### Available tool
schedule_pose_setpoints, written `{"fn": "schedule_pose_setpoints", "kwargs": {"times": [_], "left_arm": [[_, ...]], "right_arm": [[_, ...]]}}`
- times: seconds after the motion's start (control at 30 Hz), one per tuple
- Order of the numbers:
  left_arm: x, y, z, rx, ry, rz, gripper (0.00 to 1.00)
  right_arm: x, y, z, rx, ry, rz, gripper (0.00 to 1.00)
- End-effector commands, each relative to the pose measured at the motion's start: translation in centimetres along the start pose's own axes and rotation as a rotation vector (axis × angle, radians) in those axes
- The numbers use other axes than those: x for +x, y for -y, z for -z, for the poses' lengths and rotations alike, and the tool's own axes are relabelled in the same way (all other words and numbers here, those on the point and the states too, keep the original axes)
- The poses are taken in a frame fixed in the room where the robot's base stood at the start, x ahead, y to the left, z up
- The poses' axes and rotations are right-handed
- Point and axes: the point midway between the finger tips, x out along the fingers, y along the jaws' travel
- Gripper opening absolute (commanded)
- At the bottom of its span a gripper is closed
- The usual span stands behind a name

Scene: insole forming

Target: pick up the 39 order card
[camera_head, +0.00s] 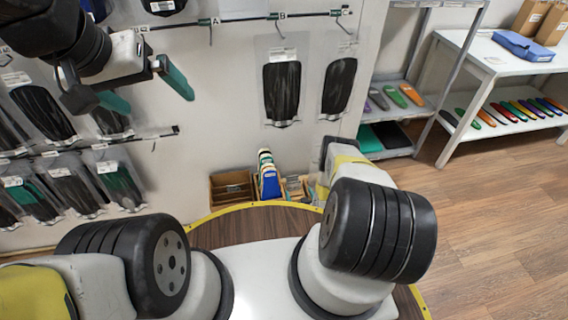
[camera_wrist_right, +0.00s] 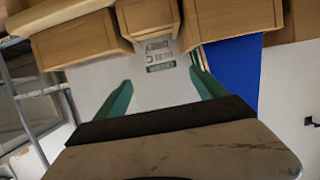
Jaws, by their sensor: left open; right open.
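A pale card-like surface with dark printed lettering (camera_wrist_right: 158,55) shows in the right wrist view between wooden boxes. I cannot read a 39 on it, so I cannot tell whether it is the 39 order card. My right gripper (camera_wrist_right: 162,78) is open, its two green fingers apart and pointing toward the lettering, with nothing visible between them. My left gripper (camera_head: 157,102) is open and empty at the upper left, in front of the wall rack.
A wooden box (camera_head: 231,188) and a blue board (camera_head: 269,184) stand at the back edge of the round table (camera_head: 245,228). Wooden boxes (camera_wrist_right: 75,40) crowd the right gripper. Packaged insoles (camera_head: 281,90) hang on the wall. A shelf (camera_head: 510,124) holds coloured insoles.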

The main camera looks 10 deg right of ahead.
Motion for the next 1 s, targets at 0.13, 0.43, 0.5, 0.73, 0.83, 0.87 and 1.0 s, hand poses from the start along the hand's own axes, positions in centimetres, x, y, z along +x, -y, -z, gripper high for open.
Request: {"fn": "schedule_pose_setpoints", "kwargs": {"times": [0.13,0.43,0.5,0.73,0.83,0.87,1.0], "left_arm": [[0.0,0.0,0.0,0.0,0.0,0.0,1.0],[0.0,0.0,0.0,0.0,0.0,0.0,1.0],[0.0,0.0,0.0,0.0,0.0,0.0,1.0],[0.0,0.0,0.0,0.0,0.0,0.0,1.0],[0.0,0.0,0.0,0.0,0.0,0.0,1.0],[0.0,0.0,0.0,0.0,0.0,0.0,1.0],[0.0,0.0,0.0,0.0,0.0,0.0,1.0]], "right_arm": [[1.8,0.1,0.1,0.002,-0.003,0.0,0.82],[5.9,0.2,0.4,-0.001,-0.002,0.0,0.82],[6.6,0.2,0.4,-0.001,-0.001,0.0,0.82],[7.2,0.1,0.4,-0.001,0.0,-0.001,0.82],[7.2,0.1,0.4,-0.001,0.0,0.0,0.8],[7.2,0.1,0.4,-0.001,0.0,0.0,0.74],[7.2,0.1,0.4,-0.001,0.0,0.0,0.46]]}}
